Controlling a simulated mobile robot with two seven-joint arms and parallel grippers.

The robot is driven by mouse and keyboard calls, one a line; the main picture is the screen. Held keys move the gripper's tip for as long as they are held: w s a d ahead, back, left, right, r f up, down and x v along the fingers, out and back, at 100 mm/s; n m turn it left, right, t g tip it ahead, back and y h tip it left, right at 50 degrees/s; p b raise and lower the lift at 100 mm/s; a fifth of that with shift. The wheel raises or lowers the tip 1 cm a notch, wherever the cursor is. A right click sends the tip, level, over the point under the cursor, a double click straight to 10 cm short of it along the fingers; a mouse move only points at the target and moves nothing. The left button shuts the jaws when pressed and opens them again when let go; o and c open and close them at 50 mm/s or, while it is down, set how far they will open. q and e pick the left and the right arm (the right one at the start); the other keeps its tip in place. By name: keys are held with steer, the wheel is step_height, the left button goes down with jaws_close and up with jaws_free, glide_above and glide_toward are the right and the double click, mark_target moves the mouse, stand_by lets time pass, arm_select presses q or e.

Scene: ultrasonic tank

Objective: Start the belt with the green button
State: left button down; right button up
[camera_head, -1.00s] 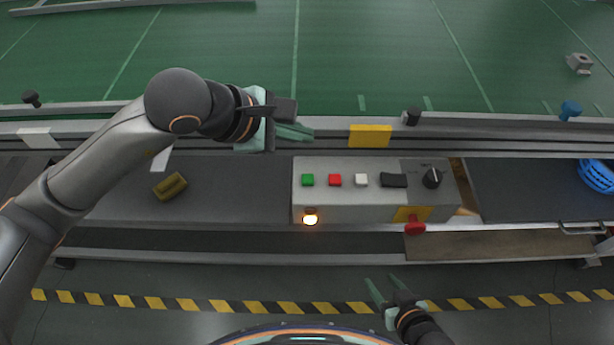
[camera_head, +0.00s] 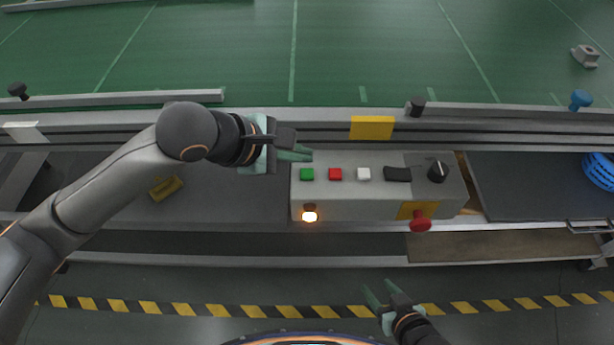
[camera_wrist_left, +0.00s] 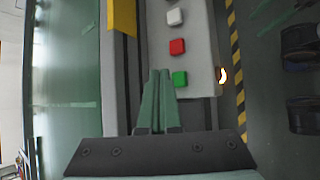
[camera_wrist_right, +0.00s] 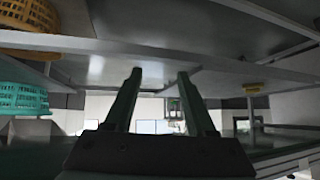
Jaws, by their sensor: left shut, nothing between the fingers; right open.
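The green button (camera_head: 307,174) is at the left end of a grey control box (camera_head: 330,203), beside a red button (camera_head: 335,174) and a white button (camera_head: 363,174). My left gripper (camera_head: 308,154) is shut and empty, its fingertips just behind the green button in the head view. In the left wrist view the shut fingertips (camera_wrist_left: 159,72) are close to the green button (camera_wrist_left: 180,78), a little to its left; I cannot tell if they touch the box. My right gripper (camera_head: 380,291) is open and empty, low in front of the bench; its fingers also show in the right wrist view (camera_wrist_right: 160,78).
The box also has a black switch (camera_head: 397,174), a black knob (camera_head: 437,172), a red knob (camera_head: 420,221) and a lit orange lamp (camera_head: 310,214). The green belt (camera_head: 340,50) lies behind a rail. A yellow block (camera_head: 166,188) is left on the grey surface.

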mark_target(307, 174)
arm_select(q)
steer(key=shift+f+b, duration=0.3)
steer(key=shift+f, duration=0.55)
arm_select(e)
steer(key=shift+w+a, duration=0.75)
steer(key=shift+s+d+f, duration=0.15)
stand_by(0.4)
arm_select(q)
steer(key=shift+f+b, duration=0.35)
steer(key=shift+b, duration=0.45)
arm_select(e)
steer(key=shift+f, duration=0.7)
